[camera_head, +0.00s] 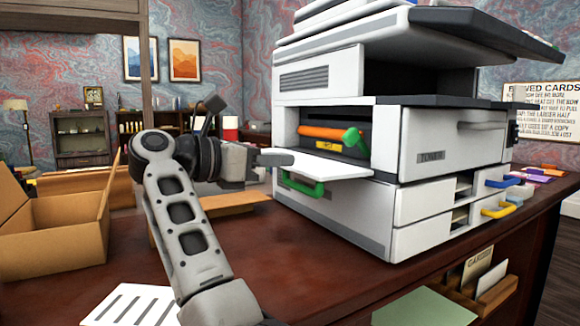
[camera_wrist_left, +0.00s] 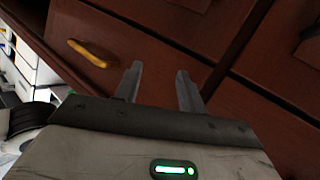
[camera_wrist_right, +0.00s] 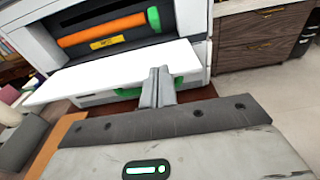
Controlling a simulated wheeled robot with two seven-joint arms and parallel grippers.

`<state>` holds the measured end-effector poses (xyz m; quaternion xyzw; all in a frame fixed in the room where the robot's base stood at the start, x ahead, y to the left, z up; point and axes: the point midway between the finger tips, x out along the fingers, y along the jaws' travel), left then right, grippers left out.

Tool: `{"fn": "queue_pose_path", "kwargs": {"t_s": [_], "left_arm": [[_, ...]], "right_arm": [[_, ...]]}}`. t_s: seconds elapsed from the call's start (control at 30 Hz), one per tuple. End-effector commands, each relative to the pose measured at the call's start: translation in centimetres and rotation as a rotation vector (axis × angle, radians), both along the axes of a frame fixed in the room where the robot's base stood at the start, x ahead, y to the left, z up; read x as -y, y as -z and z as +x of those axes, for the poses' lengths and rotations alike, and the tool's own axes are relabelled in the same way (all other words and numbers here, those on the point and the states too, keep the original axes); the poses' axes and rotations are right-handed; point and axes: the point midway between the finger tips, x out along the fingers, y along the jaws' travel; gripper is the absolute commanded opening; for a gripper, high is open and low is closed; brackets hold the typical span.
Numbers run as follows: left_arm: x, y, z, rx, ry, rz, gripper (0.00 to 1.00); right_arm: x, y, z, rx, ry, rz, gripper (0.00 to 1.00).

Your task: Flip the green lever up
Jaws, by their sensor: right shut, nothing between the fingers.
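The printer's toner compartment is open, with its white flap (camera_head: 318,164) folded down flat. Inside lies an orange toner roll (camera_head: 322,131) with a green lever (camera_head: 351,138) at its right end. The lever also shows in the right wrist view (camera_wrist_right: 154,19), beyond the flap. My right gripper (camera_head: 284,159) is shut and empty at the flap's left end, outside the compartment. In the right wrist view its fingers (camera_wrist_right: 158,80) are together in front of the flap's edge. My left gripper (camera_wrist_left: 156,82) is open and empty, facing wooden drawers; it is outside the head view.
A green handle (camera_head: 303,185) sits on the printer just below the flap. Blue (camera_head: 502,181) and yellow (camera_head: 498,210) handles are on the right side. An open cardboard box (camera_head: 55,235) stands at left. Paper (camera_head: 130,305) lies on the desk's front.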

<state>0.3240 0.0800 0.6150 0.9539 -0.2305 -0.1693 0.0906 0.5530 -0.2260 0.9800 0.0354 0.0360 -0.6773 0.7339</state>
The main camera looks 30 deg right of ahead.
Motion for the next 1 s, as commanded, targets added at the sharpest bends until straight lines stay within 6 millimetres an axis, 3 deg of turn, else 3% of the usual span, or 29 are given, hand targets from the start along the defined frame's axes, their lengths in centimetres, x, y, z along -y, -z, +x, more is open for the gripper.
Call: {"fn": "queue_pose_path", "kwargs": {"t_s": [0.4, 0.6, 1.0], "left_arm": [[0.6, -0.3, 0.3, 0.018, 0.003, -0.107, 0.4], [0.7, -0.6, 0.3, 0.02, 0.005, -0.13, 0.4], [0.8, -0.7, 0.3, 0.022, 0.005, -0.142, 0.4]], "right_arm": [[8.7, 0.8, 0.6, 0.001, 0.005, -0.005, 0.0], [10.6, -1.2, 0.7, -0.001, 0.003, -0.005, 0.0], [11.4, -1.8, 0.8, -0.003, 0.004, -0.004, 0.0]]}}
